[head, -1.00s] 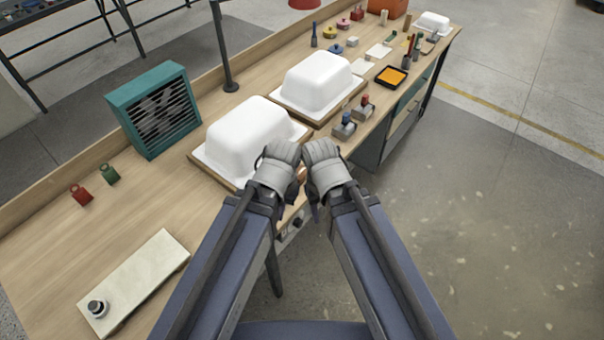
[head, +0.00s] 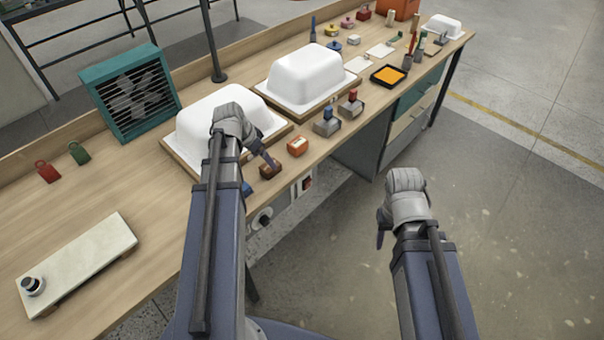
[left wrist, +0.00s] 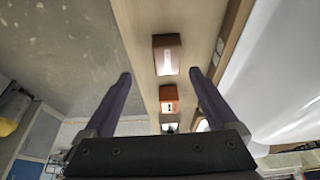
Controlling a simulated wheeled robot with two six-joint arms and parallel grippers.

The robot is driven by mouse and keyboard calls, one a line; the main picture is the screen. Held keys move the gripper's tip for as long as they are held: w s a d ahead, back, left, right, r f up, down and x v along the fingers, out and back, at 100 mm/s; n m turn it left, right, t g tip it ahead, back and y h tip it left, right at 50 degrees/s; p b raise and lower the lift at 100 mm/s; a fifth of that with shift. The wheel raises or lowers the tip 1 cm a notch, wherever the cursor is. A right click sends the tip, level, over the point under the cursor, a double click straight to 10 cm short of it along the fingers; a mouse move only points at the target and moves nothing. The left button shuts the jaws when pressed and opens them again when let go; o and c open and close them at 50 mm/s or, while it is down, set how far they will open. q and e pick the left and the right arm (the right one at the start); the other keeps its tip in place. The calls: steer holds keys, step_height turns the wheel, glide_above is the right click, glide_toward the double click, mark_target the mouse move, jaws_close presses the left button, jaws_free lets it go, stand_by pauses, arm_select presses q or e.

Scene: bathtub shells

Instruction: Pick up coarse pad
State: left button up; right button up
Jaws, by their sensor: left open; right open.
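Two small pads sit near the front edge of the bench: a dark brown one (head: 270,170) and an orange one with a pale label (head: 297,146). I cannot tell from their markings which is the coarse pad. In the left wrist view, the brown pad (left wrist: 167,55) and the orange pad (left wrist: 168,98) lie in line between my finger directions. My left gripper (head: 264,156) is open and empty, above the bench edge close to the brown pad. It also shows in the left wrist view (left wrist: 160,76). My right gripper (head: 384,232) is open and empty over the floor.
Two white tub shells (head: 222,116) (head: 304,76) on boards stand just behind the pads. A blue item (head: 247,188) is partly hidden by my left arm. Grey blocks with coloured knobs (head: 327,124) stand to the right. A teal fan (head: 132,94) is at the back left.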

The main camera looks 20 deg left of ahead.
arm_select(q)
steer(key=shift+w+a+f, duration=0.15)
steer(key=shift+w+a, duration=0.1)
steer(key=shift+w, duration=0.1)
steer(key=b+x, duration=0.7)
steer(key=x, duration=0.1)
steer(key=shift+w+a, duration=0.15)
steer(key=shift+a, duration=0.1)
arm_select(e)
step_height(320, 180, down, 8)
steer(key=d, duration=0.1)
steer(key=shift+r, duration=0.25)
arm_select(q)
steer(key=shift+c, duration=0.2)
steer(key=c, duration=1.4)
arm_select(e)
steer(key=shift+d, duration=0.1)
arm_select(q)
steer(key=shift+r, duration=0.3)
step_height(320, 180, up, 10)
steer(key=p, duration=1)
arm_select(e)
step_height(320, 180, up, 10)
arm_select(q)
steer(key=shift+f, duration=0.1)
